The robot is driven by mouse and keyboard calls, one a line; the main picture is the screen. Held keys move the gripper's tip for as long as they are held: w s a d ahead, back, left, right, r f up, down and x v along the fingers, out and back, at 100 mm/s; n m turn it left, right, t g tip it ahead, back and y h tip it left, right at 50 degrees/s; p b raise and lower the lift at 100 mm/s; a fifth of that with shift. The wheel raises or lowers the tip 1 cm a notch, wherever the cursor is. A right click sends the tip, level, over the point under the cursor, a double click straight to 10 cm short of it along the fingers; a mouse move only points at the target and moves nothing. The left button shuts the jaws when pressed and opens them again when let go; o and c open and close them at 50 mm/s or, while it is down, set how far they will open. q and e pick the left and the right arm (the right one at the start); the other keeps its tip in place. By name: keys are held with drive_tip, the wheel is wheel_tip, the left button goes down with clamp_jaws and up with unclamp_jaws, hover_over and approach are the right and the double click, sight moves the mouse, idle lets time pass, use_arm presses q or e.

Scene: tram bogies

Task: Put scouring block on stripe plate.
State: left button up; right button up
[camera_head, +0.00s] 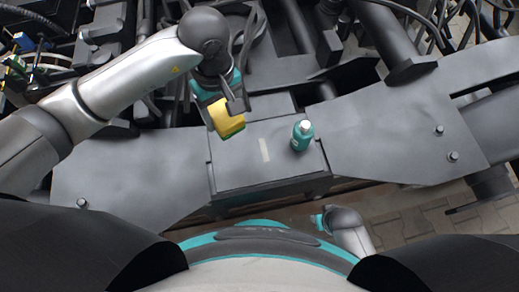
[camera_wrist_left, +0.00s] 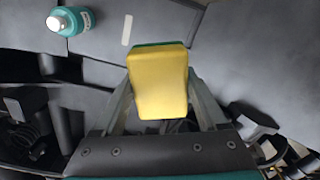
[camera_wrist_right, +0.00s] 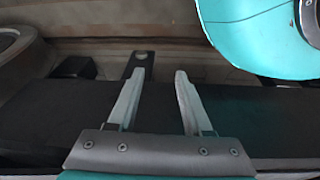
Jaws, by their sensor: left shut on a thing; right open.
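The scouring block (camera_head: 229,118), yellow with a green face, is held between the fingers of my left gripper (camera_head: 222,104). In the left wrist view the block (camera_wrist_left: 158,84) sits tilted between the two fingers. The stripe plate (camera_head: 235,173) is a grey flat plate with a short pale stripe (camera_head: 264,150). The block appears above the plate's upper left part; its exact height is hard to tell. The stripe also shows in the left wrist view (camera_wrist_left: 127,30), beyond the block. My right gripper (camera_wrist_right: 153,78) is open and empty, away from the plate.
Grey bogie frame beams (camera_head: 380,140) with bolts flank the plate on both sides. Dark pipes and cables (camera_head: 395,50) lie behind.

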use_arm(q)
drive_tip(key=shift+f, duration=0.5)
drive_tip(key=b, duration=0.6)
hover_over(234, 156)
wheel_tip(234, 156, down, 15)
drive_tip(key=shift+d+r, duration=0.1)
drive_tip(key=shift+r, duration=0.05)
drive_tip(key=shift+f+b, duration=0.9)
drive_tip(key=shift+f, duration=1.2)
use_arm(e)
drive_tip(key=w+a+r+t, duration=0.1)
drive_tip(key=w+r, duration=0.1)
drive_tip(key=r, duration=0.6)
drive_tip(key=w+a+r+t, duration=0.1)
drive_tip(key=w+r, duration=0.2)
drive_tip(key=r, duration=0.4)
drive_tip(key=shift+w+r, duration=0.2)
drive_tip(key=shift+r, duration=0.2)
use_arm(q)
drive_tip(key=shift+f, duration=0.1)
drive_tip(key=shift+f, duration=0.15)
drive_tip(key=o, duration=1.3)
use_arm(e)
drive_tip(key=shift+r+y, duration=0.25)
drive_tip(key=shift+y, duration=0.05)
